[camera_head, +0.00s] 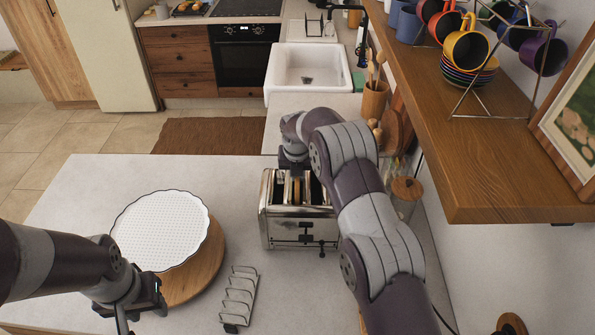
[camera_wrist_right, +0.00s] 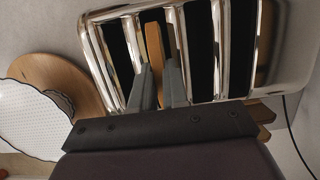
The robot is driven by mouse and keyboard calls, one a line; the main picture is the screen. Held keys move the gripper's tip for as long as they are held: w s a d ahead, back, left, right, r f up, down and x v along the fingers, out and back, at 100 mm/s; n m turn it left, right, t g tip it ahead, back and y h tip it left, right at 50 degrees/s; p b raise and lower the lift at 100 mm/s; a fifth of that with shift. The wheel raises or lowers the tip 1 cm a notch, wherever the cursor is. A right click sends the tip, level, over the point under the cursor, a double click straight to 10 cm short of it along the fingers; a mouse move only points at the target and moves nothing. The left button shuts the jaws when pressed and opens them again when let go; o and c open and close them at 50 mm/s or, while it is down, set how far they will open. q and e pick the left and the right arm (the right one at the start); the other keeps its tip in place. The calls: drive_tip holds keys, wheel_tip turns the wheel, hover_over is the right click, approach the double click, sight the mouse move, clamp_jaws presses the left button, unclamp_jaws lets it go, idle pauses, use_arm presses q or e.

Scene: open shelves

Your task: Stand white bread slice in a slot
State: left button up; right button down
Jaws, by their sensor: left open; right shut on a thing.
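The silver toaster (camera_head: 290,228) stands on the counter and fills the top of the right wrist view (camera_wrist_right: 183,50). The bread slice shows as a brown crust edge (camera_wrist_right: 154,50), upright in one of the toaster's dark slots; its lower part is hidden. It also shows in the head view (camera_head: 297,191). My right gripper (camera_wrist_right: 159,88) is shut on the slice at the toaster's top; the arm partly covers it in the head view. An empty wire toast rack (camera_head: 240,293) stands left of and nearer than the toaster. My left gripper (camera_head: 143,306) is open and empty, left of the rack.
A white fluted dish (camera_head: 160,230) rests on a round wooden board (camera_head: 205,265) on the left. A glass jar with a wooden lid (camera_head: 407,188) stands right of the toaster. A wooden shelf (camera_head: 450,150) with mugs overhangs the right side. The counter's far left is clear.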

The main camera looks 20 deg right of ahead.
drive_tip(key=c, duration=1.1)
unclamp_jaws()
drive_tip(key=shift+o, duration=0.2)
drive_tip(key=shift+r, duration=0.15)
drive_tip(key=b+v, duration=0.4)
drive_tip(key=v, duration=0.3)
drive_tip(key=shift+s+r, duration=0.1)
drive_tip(key=shift+r, duration=0.2)
drive_tip(key=p+v, duration=0.2)
drive_tip(key=v, duration=0.3)
drive_tip(key=shift+f, duration=0.1)
